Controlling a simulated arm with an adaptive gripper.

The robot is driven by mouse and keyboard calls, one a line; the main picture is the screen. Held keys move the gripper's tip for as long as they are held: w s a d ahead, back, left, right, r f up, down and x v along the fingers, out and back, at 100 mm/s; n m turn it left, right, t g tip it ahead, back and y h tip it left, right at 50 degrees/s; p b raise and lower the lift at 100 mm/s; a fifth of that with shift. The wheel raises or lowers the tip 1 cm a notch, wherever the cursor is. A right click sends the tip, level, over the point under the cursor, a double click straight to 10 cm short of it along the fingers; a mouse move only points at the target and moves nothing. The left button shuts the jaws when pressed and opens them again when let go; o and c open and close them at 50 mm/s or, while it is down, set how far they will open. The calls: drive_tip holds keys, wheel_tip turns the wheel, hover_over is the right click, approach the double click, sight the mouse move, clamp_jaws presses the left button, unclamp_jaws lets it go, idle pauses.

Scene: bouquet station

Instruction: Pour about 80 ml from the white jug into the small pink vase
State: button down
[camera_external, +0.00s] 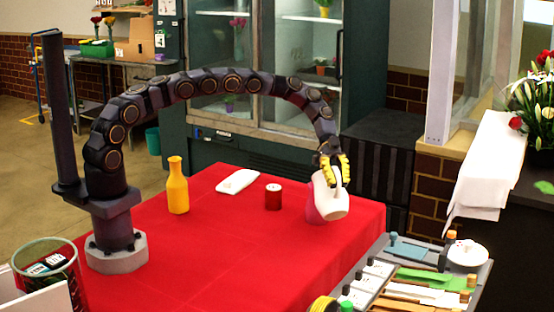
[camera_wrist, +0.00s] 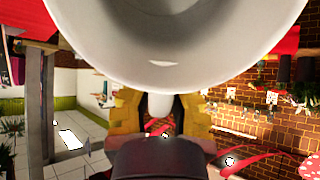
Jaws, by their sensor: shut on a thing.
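My gripper (camera_external: 333,165) has yellow fingers and is shut on the handle of the white jug (camera_external: 334,203). The jug is held tilted near the right end of the red table. The small pink vase (camera_external: 313,212) is just behind and left of the jug, which partly covers it. I cannot tell whether the jug's lip touches the vase, and no stream of liquid is visible. In the wrist view the jug (camera_wrist: 175,45) fills the top, with its handle (camera_wrist: 160,104) between the yellow fingers (camera_wrist: 160,118). The liquid level is hidden in both views.
A tray of tools (camera_external: 415,275) stands at the front right. The table's front middle is clear.

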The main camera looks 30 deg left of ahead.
sight(336, 167)
drive_tip(key=shift+w+a+r, duration=0.1)
drive_tip(key=shift+w+r, duration=0.05)
drive_tip(key=shift+r, duration=0.2)
drive_tip(key=shift+w+a+r+g+h+p, duration=0.1)
drive_tip(key=shift+g+h+p, duration=0.2)
drive_tip(key=shift+p, duration=0.1)
drive_tip(key=shift+w+a+r+g+h+p, duration=0.2)
drive_tip(key=shift+a+r+g+h+p, duration=0.15)
drive_tip(key=shift+p, duration=0.7)
drive_tip(key=shift+w+a+r+g+h+p, duration=0.1)
drive_tip(key=shift+w+r+g+h+p, duration=0.25)
drive_tip(key=shift+p, duration=0.7)
drive_tip(key=shift+w+a+r+g+h, duration=0.4)
drive_tip(key=shift+a+r+h, duration=0.1)
drive_tip(key=shift+h, duration=0.1)
idle(0.7)
drive_tip(key=shift+w+a+r+g+h, duration=0.2)
drive_tip(key=shift+w+a+g+h, duration=0.2)
drive_tip(key=shift+w+a, duration=0.15)
idle(0.8)
